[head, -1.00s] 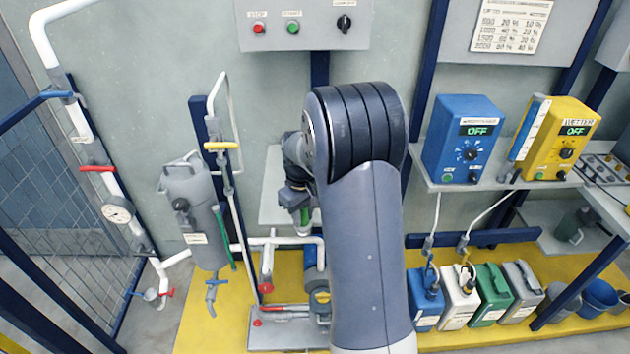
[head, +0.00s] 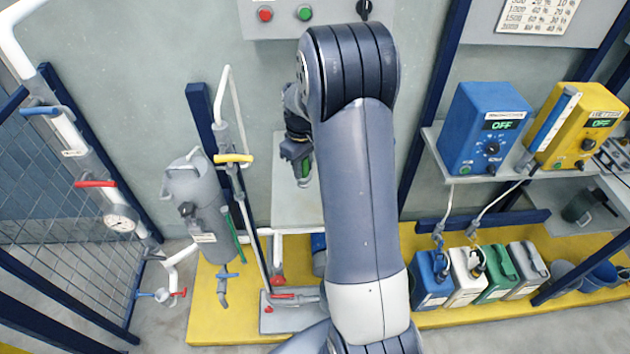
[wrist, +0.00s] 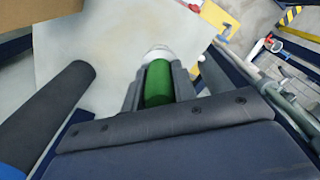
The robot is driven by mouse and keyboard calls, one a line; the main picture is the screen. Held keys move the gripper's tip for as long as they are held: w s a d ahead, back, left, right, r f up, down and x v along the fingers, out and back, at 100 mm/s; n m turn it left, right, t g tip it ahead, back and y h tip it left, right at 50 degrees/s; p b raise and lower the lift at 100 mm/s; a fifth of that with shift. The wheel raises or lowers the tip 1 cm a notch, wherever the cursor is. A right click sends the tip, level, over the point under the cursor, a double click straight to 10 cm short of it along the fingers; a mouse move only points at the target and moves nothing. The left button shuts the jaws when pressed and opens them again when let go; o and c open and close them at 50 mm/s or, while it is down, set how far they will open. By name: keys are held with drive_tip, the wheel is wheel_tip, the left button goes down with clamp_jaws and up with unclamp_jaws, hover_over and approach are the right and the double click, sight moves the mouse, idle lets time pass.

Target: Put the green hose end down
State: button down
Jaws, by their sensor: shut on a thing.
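My gripper (head: 301,174) is shut on the green hose end, left of my arm in the head view. In the wrist view the green hose end (wrist: 158,83) sits between the two grey fingers of my gripper (wrist: 160,85), with a pale tip at its far end. A pale grey shelf (head: 292,208) lies beyond and below the gripper. It fills much of the wrist view (wrist: 115,45). I cannot tell whether the hose end touches it. The rest of the hose is hidden.
A dark cylinder (wrist: 50,108) lies at left in the wrist view. A grey tank (head: 203,210) and a pipe with a yellow handle (head: 234,158) stand left of the gripper. Blue (head: 486,128) and yellow (head: 582,125) boxes and several canisters are at right.

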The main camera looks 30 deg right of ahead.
sight(304, 183)
drive_tip(key=shift+s+f+p, duration=0.1)
drive_tip(key=shift+f+p, duration=0.4)
drive_tip(key=shift+f, duration=4.1)
drive_tip(key=c, duration=1.1)
unclamp_jaws()
drive_tip(key=shift+c, duration=0.2)
drive_tip(key=shift+r, duration=0.1)
wheel_tip(304, 183, up, 12)
drive_tip(key=shift+r+b, duration=0.1)
drive_tip(key=shift+b, duration=0.45)
wheel_tip(304, 183, down, 13)
drive_tip(key=shift+r+p, duration=0.1)
drive_tip(key=shift+p, duration=0.45)
wheel_tip(304, 183, up, 2)
drive_tip(key=shift+r, duration=0.65)
